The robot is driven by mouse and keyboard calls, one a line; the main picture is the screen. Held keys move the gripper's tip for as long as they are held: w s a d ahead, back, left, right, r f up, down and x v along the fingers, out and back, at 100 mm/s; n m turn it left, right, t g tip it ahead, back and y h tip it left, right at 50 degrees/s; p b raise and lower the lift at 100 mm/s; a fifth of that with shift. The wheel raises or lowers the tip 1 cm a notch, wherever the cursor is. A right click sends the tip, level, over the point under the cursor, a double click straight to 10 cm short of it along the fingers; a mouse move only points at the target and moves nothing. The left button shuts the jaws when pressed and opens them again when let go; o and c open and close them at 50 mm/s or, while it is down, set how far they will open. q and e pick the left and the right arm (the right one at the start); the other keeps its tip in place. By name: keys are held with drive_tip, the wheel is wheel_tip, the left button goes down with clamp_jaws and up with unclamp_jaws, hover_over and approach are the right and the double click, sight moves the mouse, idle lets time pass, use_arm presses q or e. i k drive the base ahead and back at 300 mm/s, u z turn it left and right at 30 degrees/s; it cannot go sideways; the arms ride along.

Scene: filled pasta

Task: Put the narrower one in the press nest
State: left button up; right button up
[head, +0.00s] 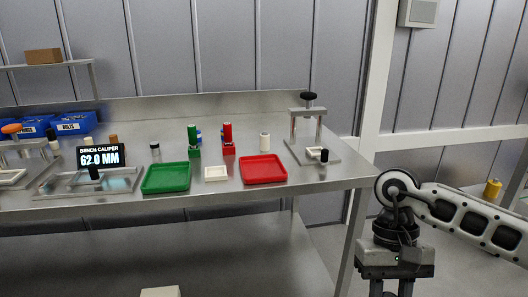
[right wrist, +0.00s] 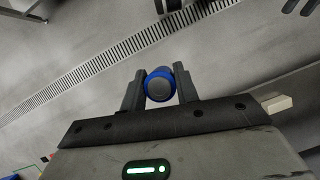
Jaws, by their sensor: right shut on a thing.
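My right gripper (right wrist: 159,88) is shut on a round piece with a blue rim and grey end face (right wrist: 158,86), seen end-on between the two fingers. In the head view my right arm hangs beside the bench's right end; its fingertips and the held piece are out of frame. A hand press with a black knob (head: 309,97) stands at the bench's right end; its nest is not clear at this size. Another press-like frame with an orange knob (head: 11,129) is cut off at the left edge. My left gripper is not in view.
Blue bins (head: 74,123) stand at the back left.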

sight(317, 153)
drive_tip(key=u, duration=0.2)
drive_tip(key=i, duration=1)
